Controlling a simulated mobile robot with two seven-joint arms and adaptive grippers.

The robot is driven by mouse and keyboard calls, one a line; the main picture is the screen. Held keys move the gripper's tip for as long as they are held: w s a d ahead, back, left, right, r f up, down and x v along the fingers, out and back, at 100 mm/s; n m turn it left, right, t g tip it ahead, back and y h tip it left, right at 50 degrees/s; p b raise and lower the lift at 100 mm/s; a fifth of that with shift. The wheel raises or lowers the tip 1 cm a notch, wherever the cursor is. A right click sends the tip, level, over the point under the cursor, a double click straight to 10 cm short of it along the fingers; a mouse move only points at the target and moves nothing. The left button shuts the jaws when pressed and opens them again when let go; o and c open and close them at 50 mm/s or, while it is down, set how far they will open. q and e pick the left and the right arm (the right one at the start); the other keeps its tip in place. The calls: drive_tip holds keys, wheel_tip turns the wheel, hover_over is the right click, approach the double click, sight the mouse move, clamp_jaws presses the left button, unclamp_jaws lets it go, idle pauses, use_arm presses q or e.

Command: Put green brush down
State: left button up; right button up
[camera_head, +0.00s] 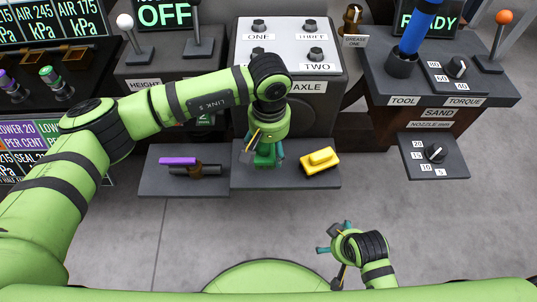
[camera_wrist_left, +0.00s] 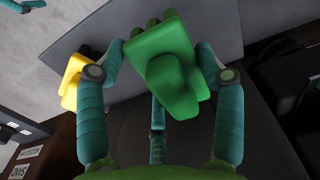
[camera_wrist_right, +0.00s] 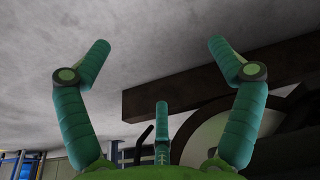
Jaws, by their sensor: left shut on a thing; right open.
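The green brush (camera_wrist_left: 168,62) is between the teal fingers of my left gripper (camera_wrist_left: 160,65) in the left wrist view, and the gripper is shut on it. In the head view the brush (camera_head: 265,155) shows under my left gripper (camera_head: 264,150), over the grey shelf (camera_head: 244,182) below the axle panel. I cannot tell whether the brush touches the shelf. My right gripper (camera_head: 334,240) is open and empty, low in front of my body over the floor. Its two fingers stand apart in the right wrist view (camera_wrist_right: 155,60).
A yellow brush (camera_head: 320,161) sits on the same shelf, to the right of the green one. A shelf at left (camera_head: 184,171) holds a purple-handled tool (camera_head: 180,161). A dial box (camera_head: 434,156) is at right. The floor (camera_head: 220,235) in front is clear.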

sight(269, 157)
use_arm(q)
wheel_tip(269, 157, down, 4)
drive_tip(key=shift+r, duration=0.1)
use_arm(e)
drive_tip(key=shift+w+r, duration=0.1)
drive_tip(key=shift+r, duration=0.65)
use_arm(q)
drive_tip(key=shift+f+b, duration=0.25)
drive_tip(key=shift+b, duration=0.1)
use_arm(e)
drive_tip(key=shift+f, duration=0.1)
use_arm(q)
drive_tip(key=o, duration=1.3)
drive_tip(key=shift+o, duration=0.2)
use_arm(e)
drive_tip(key=shift+r, duration=0.55)
drive_tip(key=shift+d+f, duration=0.1)
